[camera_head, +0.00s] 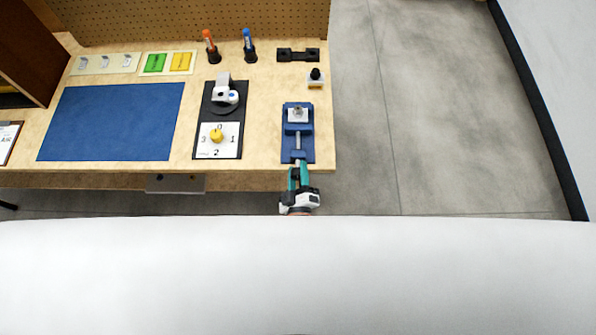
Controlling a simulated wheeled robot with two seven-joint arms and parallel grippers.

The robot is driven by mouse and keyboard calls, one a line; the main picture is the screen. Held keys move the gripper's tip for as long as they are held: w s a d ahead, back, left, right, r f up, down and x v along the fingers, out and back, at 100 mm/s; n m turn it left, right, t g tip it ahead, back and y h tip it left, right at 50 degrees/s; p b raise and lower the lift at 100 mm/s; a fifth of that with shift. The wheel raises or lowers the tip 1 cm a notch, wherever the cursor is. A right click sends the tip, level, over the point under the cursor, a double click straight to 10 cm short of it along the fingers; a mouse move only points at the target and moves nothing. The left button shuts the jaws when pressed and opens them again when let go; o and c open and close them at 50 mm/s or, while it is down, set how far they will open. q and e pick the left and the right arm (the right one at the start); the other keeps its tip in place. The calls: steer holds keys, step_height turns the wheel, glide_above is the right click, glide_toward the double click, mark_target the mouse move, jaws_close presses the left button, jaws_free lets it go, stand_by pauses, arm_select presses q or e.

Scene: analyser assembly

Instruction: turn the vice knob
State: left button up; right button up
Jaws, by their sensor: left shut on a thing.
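The blue vice (308,149) is at the right end of the workbench, with a grey block in its jaws (298,114) and a metal screw (298,141) running toward the front edge. My left gripper (298,172) is at the front end of this screw, at the bench's front edge, with its teal fingers closed around the vice knob. The knob itself is mostly hidden between the fingers. My right gripper is not in view.
Left of the vice is a black panel with a yellow dial knob (217,135). A blue mat (112,122) lies further left. An orange marker (210,45), a blue marker (248,42) and a black bracket (298,55) are at the back. Floor is clear right of the bench.

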arm_select(q)
steer(key=o, duration=1)
steer(key=shift+s, duration=0.1)
steer(key=shift+a+f, duration=0.1)
steer(key=shift+a, duration=0.1)
